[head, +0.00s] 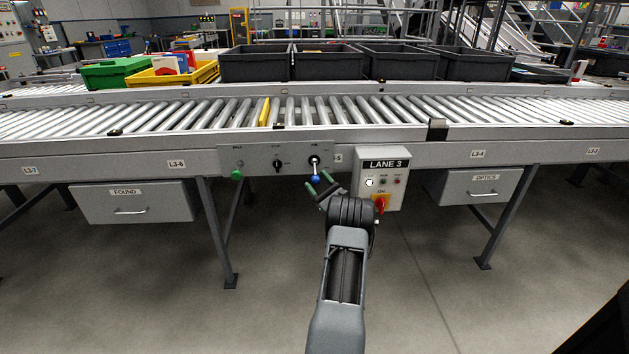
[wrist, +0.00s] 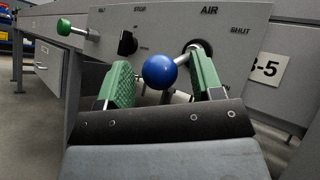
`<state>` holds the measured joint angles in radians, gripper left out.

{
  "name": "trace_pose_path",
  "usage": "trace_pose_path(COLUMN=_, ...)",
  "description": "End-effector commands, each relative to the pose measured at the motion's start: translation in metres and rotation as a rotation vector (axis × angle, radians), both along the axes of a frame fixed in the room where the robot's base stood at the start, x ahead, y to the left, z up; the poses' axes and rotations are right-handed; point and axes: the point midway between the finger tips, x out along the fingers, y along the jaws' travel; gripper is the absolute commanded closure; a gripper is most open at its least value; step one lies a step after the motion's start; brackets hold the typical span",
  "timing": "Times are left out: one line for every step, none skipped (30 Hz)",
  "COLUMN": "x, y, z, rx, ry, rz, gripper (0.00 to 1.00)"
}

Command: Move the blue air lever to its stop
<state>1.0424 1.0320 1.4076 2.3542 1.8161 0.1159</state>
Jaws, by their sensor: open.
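The blue air lever (head: 315,179) sits on the grey panel at the front of the conveyor, its round blue knob hanging below a black pivot. In the wrist view the blue knob (wrist: 160,71) appears between the green fingers, with its metal rod running right to the pivot under the word AIR. SHUT is printed to the right of the pivot. My gripper (head: 319,190) is open at the knob, one finger on either side. I cannot tell whether either finger touches it.
A green-knobbed lever (head: 237,173) and a black STOP knob (head: 278,163) are on the same panel (head: 256,153). The LANE 3 box (head: 383,178), with a red and yellow switch (head: 381,204), stands close right of my gripper. Drawers hang at both sides.

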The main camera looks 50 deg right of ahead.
Motion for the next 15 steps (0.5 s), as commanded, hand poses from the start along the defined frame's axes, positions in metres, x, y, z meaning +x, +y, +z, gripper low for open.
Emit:
trace_pose_path(x=-0.006, y=-0.001, z=-0.004, rx=0.004, ry=0.001, rz=-0.002, gripper=0.39)
trace_pose_path(x=-0.010, y=-0.001, z=-0.007, rx=0.004, ry=0.000, rz=-0.002, gripper=0.39)
trace_pose_path(x=-0.016, y=-0.001, z=-0.011, rx=0.005, ry=0.001, rz=-0.001, gripper=0.39)
trace_pose_path(x=-0.021, y=-0.001, z=-0.016, rx=0.005, ry=0.001, rz=-0.001, gripper=0.39)
trace_pose_path(x=-0.027, y=-0.001, z=-0.020, rx=0.005, ry=0.002, rz=-0.002, gripper=0.39)
trace_pose_path(x=-0.034, y=-0.001, z=-0.026, rx=0.005, ry=0.001, rz=-0.001, gripper=0.39)
trace_pose_path(x=-0.040, y=-0.002, z=-0.030, rx=0.006, ry=0.001, rz=-0.001, gripper=0.39)
trace_pose_path(x=-0.045, y=-0.002, z=-0.035, rx=0.006, ry=0.001, rz=-0.001, gripper=0.39)
trace_pose_path(x=-0.052, y=-0.002, z=-0.041, rx=0.005, ry=0.001, rz=0.000, gripper=0.39)
trace_pose_path(x=-0.058, y=-0.002, z=-0.046, rx=0.005, ry=0.001, rz=0.000, gripper=0.39)
trace_pose_path(x=-0.063, y=-0.002, z=-0.050, rx=0.005, ry=0.000, rz=0.001, gripper=0.39)
trace_pose_path(x=-0.070, y=-0.002, z=-0.056, rx=0.004, ry=0.002, rz=0.002, gripper=0.39)
trace_pose_path(x=-0.075, y=-0.002, z=-0.060, rx=0.005, ry=0.001, rz=0.002, gripper=0.39)
trace_pose_path(x=-0.080, y=-0.002, z=-0.064, rx=0.004, ry=0.000, rz=0.002, gripper=0.39)
trace_pose_path(x=-0.080, y=-0.002, z=-0.073, rx=-0.001, ry=-0.001, rz=0.004, gripper=0.39)
